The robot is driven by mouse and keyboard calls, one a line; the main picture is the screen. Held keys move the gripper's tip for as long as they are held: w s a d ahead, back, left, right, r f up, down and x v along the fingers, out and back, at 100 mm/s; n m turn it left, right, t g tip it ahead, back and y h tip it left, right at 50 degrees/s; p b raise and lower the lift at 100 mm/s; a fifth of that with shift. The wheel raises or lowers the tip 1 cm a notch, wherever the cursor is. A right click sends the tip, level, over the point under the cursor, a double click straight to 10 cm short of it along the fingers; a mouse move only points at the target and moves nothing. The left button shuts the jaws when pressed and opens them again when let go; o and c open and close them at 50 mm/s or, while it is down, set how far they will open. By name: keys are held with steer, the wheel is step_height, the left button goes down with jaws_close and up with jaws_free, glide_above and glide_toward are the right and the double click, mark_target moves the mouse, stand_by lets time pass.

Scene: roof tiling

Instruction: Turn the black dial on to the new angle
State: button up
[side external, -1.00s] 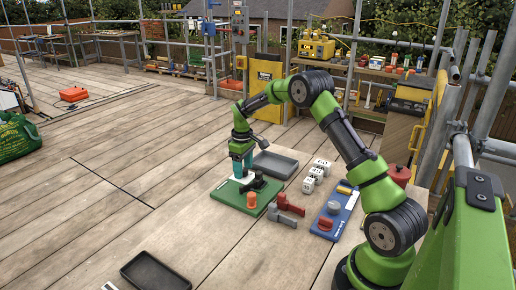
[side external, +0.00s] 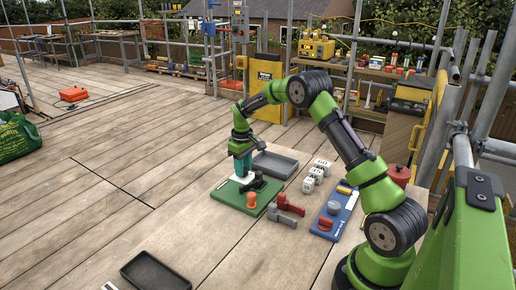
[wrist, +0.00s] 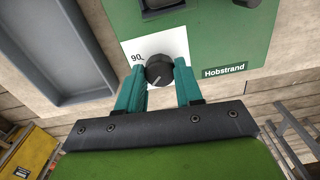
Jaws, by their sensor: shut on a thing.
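The black dial (wrist: 160,71) sits on a white patch of the green board (wrist: 228,32), with the mark "90" printed beside it. Its pale pointer line points down and to the left in the wrist view. My gripper (wrist: 161,82) is shut on the dial, one teal finger on each side. In the side view my gripper (side external: 241,172) reaches down onto the far part of the green board (side external: 228,194), and the dial is hidden there. The board also bears an orange knob (side external: 251,201) and a black part (side external: 259,182).
A grey tray (side external: 275,164) lies close behind the board. White blocks (side external: 315,176), red and grey handles (side external: 285,208) and a blue board (side external: 347,204) lie to the right. A dark tray (side external: 155,272) lies in front.

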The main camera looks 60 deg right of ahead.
steer(key=m, duration=0.6)
steer(key=shift+r, duration=0.1)
stand_by(0.5)
steer(key=o, duration=1)
steer(key=shift+o, duration=0.2)
step_height(320, 180, up, 17)
